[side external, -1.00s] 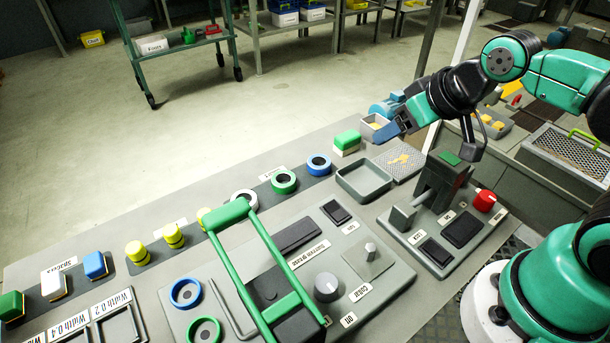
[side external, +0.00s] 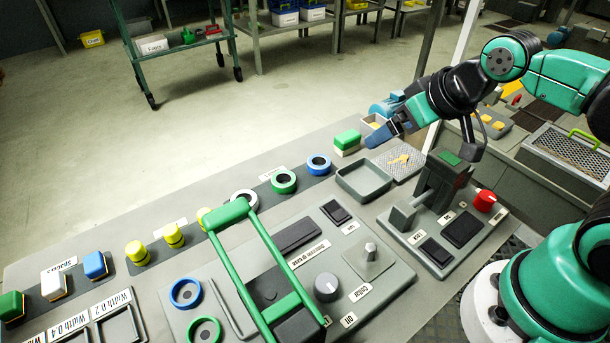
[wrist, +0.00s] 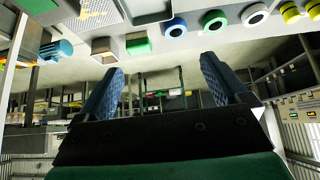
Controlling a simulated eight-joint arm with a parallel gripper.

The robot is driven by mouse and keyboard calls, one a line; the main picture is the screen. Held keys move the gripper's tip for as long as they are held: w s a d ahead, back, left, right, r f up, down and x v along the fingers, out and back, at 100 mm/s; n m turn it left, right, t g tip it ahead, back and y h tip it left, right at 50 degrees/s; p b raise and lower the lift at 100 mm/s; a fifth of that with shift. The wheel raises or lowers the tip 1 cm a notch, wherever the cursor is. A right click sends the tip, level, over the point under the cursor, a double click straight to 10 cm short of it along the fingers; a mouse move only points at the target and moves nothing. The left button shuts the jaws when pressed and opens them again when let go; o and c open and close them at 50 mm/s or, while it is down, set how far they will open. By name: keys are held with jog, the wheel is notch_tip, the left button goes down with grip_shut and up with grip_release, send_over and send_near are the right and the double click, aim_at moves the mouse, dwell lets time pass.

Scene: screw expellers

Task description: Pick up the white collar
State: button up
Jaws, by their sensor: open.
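The white collar (side external: 243,198) lies on a dark strip in the row of rings on the bench, partly hidden behind the green handle in the side view. It also shows near the top right of the wrist view (wrist: 254,14), beside the green collar (wrist: 215,20). The green collar (side external: 284,181) and the blue collar (side external: 318,164) lie to its right in the side view. My gripper (side external: 375,138) is raised at the right, above the bench and well apart from the white collar. In the wrist view its two blue fingers (wrist: 162,90) are spread with nothing between them.
A green handle frame (side external: 262,250) stands over the press panel, close to the white collar. Yellow pieces (side external: 173,235) stand left of the collars.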

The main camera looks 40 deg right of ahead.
jog(key=w+a+f+m+g+y, duration=0.1)
jog(key=w+a+f+m, duration=0.1)
jog(key=w+a+m, duration=0.2)
jog(key=w+a+f+m+g+y, duration=0.1)
jog(key=w+a+f+m+g, duration=0.1)
jog(key=a+m, duration=0.5)
jog(key=w+a+f+m+g+y, duration=0.2)
jog(key=w+a+m, duration=0.3)
jog(key=m, duration=0.5)
jog(key=shift+w+a+f+m, duration=0.2)
jog(key=shift+w+f+m, duration=0.3)
jog(key=shift+f, duration=0.4)
jog(key=shift+w+a+f+g, duration=0.15)
jog(key=shift+a+f+g, duration=0.15)
jog(key=shift+f, duration=0.25)
jog(key=shift+x, duration=2.5)
jog(key=shift+r, duration=0.1)
grip_shut()
